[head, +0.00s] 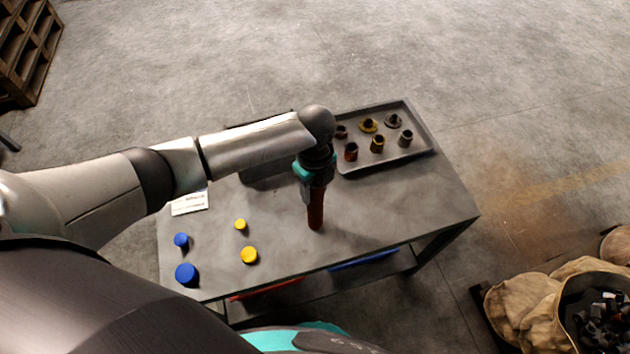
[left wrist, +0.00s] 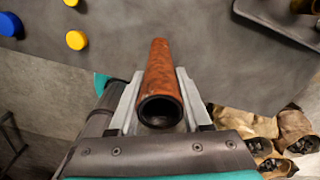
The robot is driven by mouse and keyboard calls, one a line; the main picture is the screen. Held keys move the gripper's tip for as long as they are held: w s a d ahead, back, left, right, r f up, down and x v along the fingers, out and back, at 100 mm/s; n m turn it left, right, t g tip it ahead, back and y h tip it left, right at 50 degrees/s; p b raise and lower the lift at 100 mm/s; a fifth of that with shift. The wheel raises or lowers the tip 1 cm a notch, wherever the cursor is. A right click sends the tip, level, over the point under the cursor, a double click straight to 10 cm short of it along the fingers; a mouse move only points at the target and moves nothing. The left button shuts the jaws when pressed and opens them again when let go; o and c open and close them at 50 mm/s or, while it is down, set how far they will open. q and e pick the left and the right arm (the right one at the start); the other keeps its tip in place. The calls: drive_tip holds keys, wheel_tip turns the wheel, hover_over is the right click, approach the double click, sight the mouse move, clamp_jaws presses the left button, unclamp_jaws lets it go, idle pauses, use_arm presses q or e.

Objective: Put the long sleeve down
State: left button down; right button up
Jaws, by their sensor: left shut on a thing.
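The long sleeve (head: 316,212) is a rusty orange-brown tube over the front middle of the grey table (head: 360,215). My left gripper (head: 312,190) points down and is shut on the long sleeve. In the left wrist view the sleeve (left wrist: 161,75) lies between the two pale fingers of the gripper (left wrist: 156,105), its open dark end facing the camera. In the head view the sleeve looks about upright; I cannot tell whether its lower end touches the table. My right gripper is not in view.
A grey tray (head: 425,145) with several short fittings stands at the back right. Two blue caps (head: 186,274) and two yellow caps (head: 249,255) stand at the left front, near a white card (head: 188,203). A dark tray (head: 262,175) is partly hidden behind my arm. Sacks (head: 525,305) stand on the floor at right.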

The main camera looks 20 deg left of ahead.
use_arm(q)
drive_tip(key=shift+w+f, duration=0.15)
drive_tip(key=shift+c, duration=1.8)
unclamp_jaws()
drive_tip(key=shift+f, duration=0.1)
wheel_tip(320, 180, up, 12)
drive_tip(key=p, duration=0.2)
